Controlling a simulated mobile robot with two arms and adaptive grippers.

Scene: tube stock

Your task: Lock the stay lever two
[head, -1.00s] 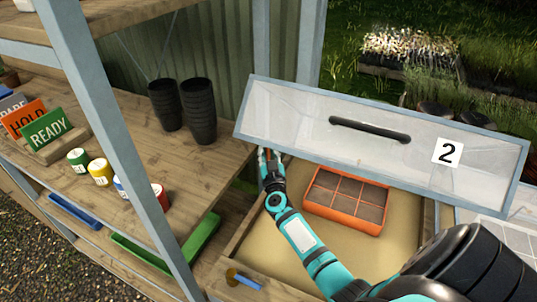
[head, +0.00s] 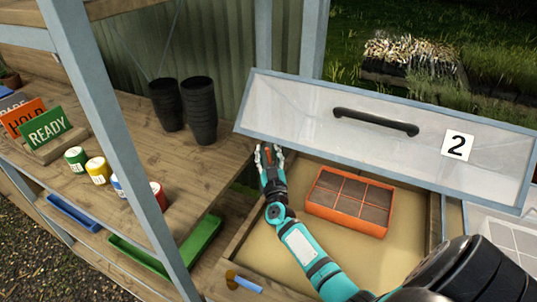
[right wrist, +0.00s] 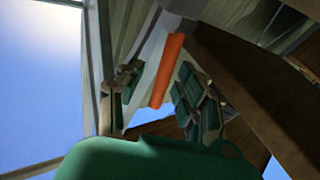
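The clear lid marked 2 (head: 300,108) stands raised over a wooden frame box (head: 238,245), with a black handle (head: 375,122) on it. My right gripper (head: 268,150) is at the lid's lower left corner, by the box's back left side. An orange bar (right wrist: 166,70), seemingly the stay lever, lies between its fingers in the right wrist view. The fingers look apart, with gaps beside the bar. The lever's far end and any catch are hidden or too small to tell. My left gripper is out of view.
An orange sectioned tray (head: 350,201) sits in the box. A blue-handled tool (head: 247,284) lies on the front edge. A shelf post (head: 115,150) rises left of my right arm. Black pots (head: 199,110) and colored tins (head: 97,170) stand on the shelf.

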